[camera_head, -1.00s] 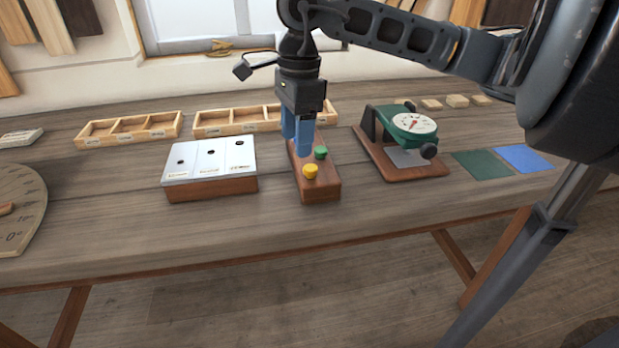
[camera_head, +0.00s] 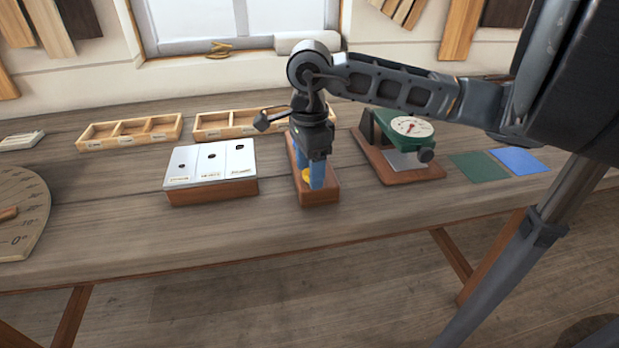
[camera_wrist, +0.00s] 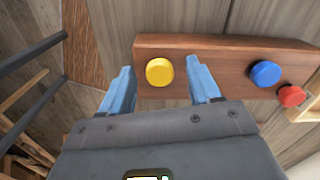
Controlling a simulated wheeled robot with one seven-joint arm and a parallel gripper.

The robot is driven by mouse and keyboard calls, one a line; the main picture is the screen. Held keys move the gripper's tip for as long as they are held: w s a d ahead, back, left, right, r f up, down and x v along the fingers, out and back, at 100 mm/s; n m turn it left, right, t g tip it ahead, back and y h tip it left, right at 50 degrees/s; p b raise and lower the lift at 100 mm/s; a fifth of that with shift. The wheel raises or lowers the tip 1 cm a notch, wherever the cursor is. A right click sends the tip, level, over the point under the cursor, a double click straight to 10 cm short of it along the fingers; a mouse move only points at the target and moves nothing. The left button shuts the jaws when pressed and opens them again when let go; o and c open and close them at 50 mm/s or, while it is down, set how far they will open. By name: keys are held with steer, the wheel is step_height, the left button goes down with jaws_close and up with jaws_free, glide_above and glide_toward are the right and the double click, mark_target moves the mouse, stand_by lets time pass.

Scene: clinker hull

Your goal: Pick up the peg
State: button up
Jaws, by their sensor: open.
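A wooden block (camera_head: 324,197) on the bench carries round coloured pegs. A yellow peg (camera_wrist: 160,72) is near one end of it, and a blue peg (camera_wrist: 265,73) and a red peg (camera_wrist: 291,96) are towards the other end in the wrist view. In the head view the yellow peg (camera_head: 306,175) shows only partly behind my fingers. My gripper (camera_head: 312,184) points down over the near end of the block. In the wrist view its blue fingers (camera_wrist: 163,82) are apart, one on each side of the yellow peg. A green peg is not visible now.
A white-topped block with holes (camera_head: 211,164) stands to the left. A green dial gauge on a wooden base (camera_head: 408,177) stands to the right. Compartment trays (camera_head: 130,133) lie behind. The bench front is clear.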

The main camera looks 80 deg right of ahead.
steer(key=shift+c, duration=0.4)
steer(key=c, duration=1)
steer(key=shift+r, duration=0.15)
